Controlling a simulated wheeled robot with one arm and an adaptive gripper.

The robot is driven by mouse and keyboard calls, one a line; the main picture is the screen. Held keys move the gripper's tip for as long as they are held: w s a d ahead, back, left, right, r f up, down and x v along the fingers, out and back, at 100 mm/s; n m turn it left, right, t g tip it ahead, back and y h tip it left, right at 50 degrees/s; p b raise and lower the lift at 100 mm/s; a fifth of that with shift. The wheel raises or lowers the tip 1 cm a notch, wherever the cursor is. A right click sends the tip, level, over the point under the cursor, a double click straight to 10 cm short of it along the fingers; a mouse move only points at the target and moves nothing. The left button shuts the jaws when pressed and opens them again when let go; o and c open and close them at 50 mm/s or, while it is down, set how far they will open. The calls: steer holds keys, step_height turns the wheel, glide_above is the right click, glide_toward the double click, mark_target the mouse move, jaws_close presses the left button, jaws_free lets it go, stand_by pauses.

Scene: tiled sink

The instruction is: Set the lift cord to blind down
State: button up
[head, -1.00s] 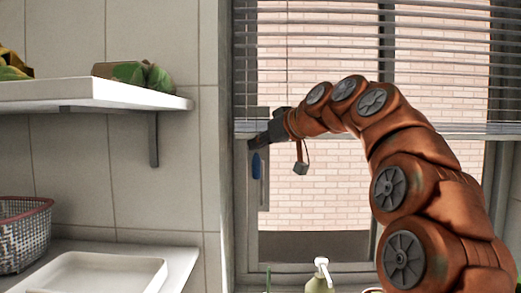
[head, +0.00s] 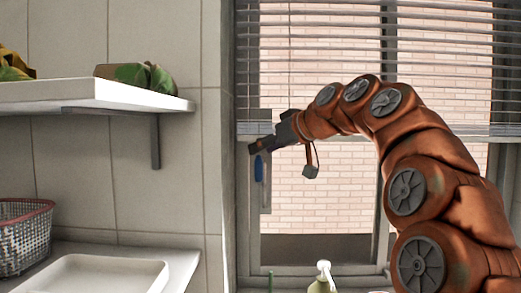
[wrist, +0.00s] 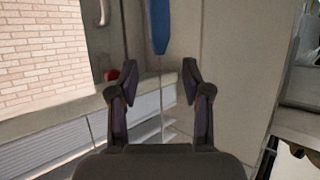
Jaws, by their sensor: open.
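The blind (head: 440,60) hangs over the upper part of the window, with its bottom edge about level with my gripper. A blue pull (head: 259,168), which looks like the end of the lift cord, hangs by the left window frame, just below my gripper's tip. My gripper (head: 256,147) reaches left in front of the frame. In the wrist view my gripper (wrist: 160,70) is open and empty, its two fingers apart. The blue pull (wrist: 159,27) lies beyond the fingertips, roughly centred between them. The thin cord itself is hard to make out.
A white shelf (head: 120,95) with produce juts from the tiled wall at left. A basket (head: 22,235) and a white tray (head: 100,275) are below it. A soap bottle (head: 322,280) stands under the window. A small red part (wrist: 113,75) shows near the left finger.

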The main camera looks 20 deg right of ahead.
steer(key=v, duration=0.9)
steer(key=shift+s, duration=0.35)
steer(key=shift+r, duration=0.15)
